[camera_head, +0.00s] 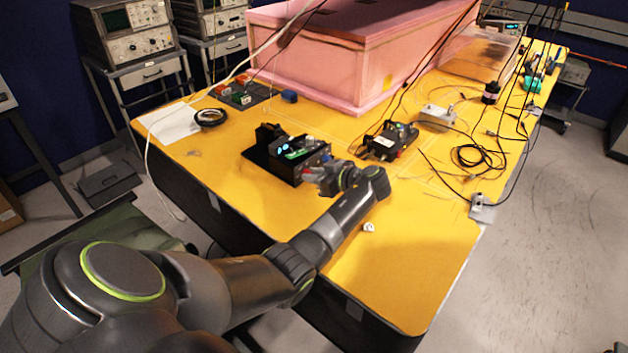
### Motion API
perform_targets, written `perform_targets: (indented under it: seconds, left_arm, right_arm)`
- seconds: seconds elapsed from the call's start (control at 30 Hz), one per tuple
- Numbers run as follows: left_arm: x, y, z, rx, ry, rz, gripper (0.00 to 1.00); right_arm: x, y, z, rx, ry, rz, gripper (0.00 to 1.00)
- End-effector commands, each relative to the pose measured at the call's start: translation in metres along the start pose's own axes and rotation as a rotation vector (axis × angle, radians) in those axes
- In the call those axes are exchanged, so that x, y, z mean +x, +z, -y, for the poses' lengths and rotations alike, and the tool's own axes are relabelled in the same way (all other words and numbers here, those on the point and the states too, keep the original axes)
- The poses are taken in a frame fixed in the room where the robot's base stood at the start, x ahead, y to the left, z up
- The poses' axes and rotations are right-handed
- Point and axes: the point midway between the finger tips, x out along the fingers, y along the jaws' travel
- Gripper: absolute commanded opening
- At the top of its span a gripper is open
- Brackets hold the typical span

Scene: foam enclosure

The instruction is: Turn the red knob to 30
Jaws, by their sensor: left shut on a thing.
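A black device box (283,153) with a small lit display and a green circuit board stands on the yellow table. My left arm reaches over the table from the lower left. My left gripper (318,176) is at the front right face of this box, shut on a small part there. A speck of red shows beside the fingertips; this is likely the red knob (307,172), mostly hidden by the gripper. The knob's scale and setting are too small to read. My right gripper is not in view.
A second black device (390,141) with cables stands just right of the gripper. A pink foam enclosure (340,55) fills the back of the yellow table (420,240). A tape roll (210,117) lies at left and a small white object (368,227) near the front. Loose cables lie at right.

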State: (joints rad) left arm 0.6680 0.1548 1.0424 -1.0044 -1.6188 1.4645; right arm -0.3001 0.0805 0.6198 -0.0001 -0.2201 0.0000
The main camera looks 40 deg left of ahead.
Motion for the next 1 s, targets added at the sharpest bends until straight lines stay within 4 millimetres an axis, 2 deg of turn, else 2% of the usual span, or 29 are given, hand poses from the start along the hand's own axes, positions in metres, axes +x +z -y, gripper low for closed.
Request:
perform_targets:
  seconds: [0.1, 0.4, 0.9, 0.93, 1.0]
  left_arm:
    - [0.001, 0.002, -0.001, 0.067, -0.029, 0.000, 0.00]
    - [0.001, 0.001, -0.002, 0.171, -0.071, 0.000, 0.00]
    - [0.000, 0.001, -0.002, 0.190, -0.079, 0.000, 0.00]
    - [0.000, 0.001, -0.002, 0.189, -0.079, 0.000, 0.24]
    - [0.000, 0.001, -0.002, 0.189, -0.079, 0.000, 0.33]
  right_arm:
    - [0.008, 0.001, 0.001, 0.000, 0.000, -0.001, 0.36]
    - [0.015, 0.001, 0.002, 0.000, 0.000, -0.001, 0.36]
    - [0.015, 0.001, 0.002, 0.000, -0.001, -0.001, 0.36]
    - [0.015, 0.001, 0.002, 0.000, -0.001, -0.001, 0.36]
    - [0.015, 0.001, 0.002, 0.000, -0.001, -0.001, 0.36]
